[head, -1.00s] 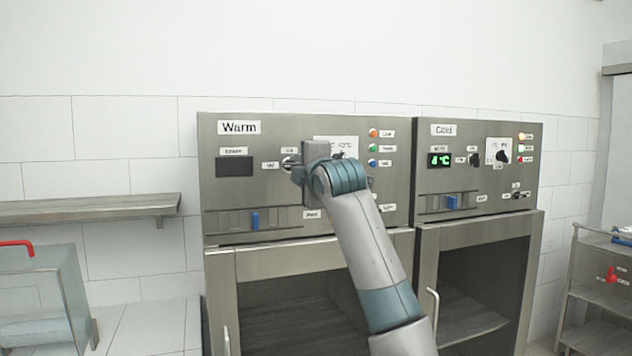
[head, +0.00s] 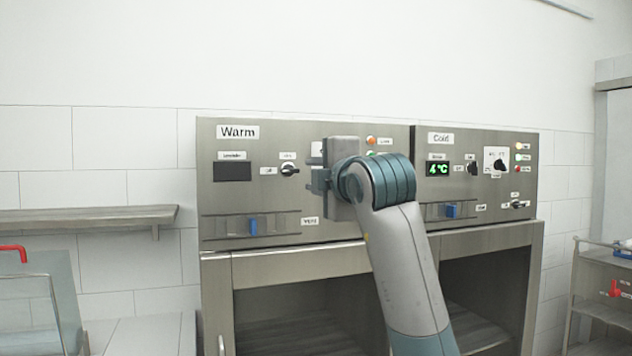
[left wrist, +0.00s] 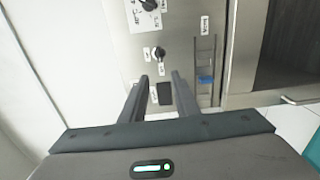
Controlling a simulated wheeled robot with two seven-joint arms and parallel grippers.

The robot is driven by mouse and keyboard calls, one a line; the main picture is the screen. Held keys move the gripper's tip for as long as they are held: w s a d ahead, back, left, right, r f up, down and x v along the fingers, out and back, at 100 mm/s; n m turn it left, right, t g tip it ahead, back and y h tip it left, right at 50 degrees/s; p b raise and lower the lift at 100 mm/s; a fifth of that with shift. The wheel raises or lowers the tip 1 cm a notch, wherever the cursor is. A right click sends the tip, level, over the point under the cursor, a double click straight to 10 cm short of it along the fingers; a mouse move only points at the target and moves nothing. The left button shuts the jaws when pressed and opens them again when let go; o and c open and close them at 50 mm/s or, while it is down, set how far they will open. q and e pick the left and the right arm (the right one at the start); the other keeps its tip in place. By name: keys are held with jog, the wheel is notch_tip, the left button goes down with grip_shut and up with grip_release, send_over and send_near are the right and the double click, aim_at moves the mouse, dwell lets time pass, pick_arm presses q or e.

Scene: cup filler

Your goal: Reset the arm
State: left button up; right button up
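My left gripper (head: 322,180) is in front of the Warm unit's panel (head: 275,205), at its right part, and hides some of its controls. In the left wrist view its two fingers (left wrist: 160,82) stand apart with nothing between them. Beyond the fingertips are a black knob (left wrist: 158,53) and the dark display (left wrist: 164,93). The Warm display is also dark in the head view (head: 232,171), with the black knob (head: 289,169) clear of the gripper. My right gripper is in neither view.
Blue sliders sit on the Warm (head: 253,227) and Cold (head: 451,210) panels. A shelf (head: 85,216) is at left, above a clear box with a red handle (head: 14,252). A cart (head: 600,309) stands at right.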

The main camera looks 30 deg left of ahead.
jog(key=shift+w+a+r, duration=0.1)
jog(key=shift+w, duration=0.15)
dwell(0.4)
